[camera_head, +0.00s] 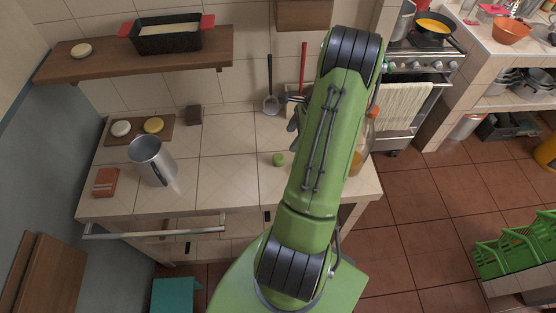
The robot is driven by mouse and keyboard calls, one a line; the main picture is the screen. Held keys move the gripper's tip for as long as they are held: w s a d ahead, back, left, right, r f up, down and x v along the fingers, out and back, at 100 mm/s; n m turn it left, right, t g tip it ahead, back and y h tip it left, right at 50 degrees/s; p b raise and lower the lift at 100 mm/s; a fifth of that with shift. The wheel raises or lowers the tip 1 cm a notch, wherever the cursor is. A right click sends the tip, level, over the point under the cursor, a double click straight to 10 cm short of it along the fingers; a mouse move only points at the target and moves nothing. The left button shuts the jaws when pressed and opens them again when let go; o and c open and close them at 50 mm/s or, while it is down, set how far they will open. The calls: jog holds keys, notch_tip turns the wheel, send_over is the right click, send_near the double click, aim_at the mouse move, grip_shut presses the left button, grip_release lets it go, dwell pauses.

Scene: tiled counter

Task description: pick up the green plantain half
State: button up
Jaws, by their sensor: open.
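A small green piece (278,159), which looks like the green plantain half, lies on the tiled counter (228,178) just left of my arm. My gripper (294,120) is mostly hidden behind my green arm. Only some dark grey parts of it show at the arm's left edge, above and behind the green piece in the picture. It is open and apart from the piece.
A metal jug (152,160) and a reddish-brown box (106,182) stand at the left. A board (137,138) holds round pieces behind them. A bottle (359,150) stands right of my arm. A wooden shelf (90,69) overhangs the back. The counter's middle is clear.

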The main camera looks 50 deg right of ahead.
send_over(280, 157)
jog(key=s+d, duration=0.2)
jog(key=f, duration=0.5)
jog(key=shift+w+a+f, duration=0.15)
jog(key=shift+w+f, duration=0.05)
jog(key=shift+f, duration=0.1)
jog(key=x, duration=0.6)
jog(key=shift+a+r, duration=0.1)
jog(key=c, duration=1.1)
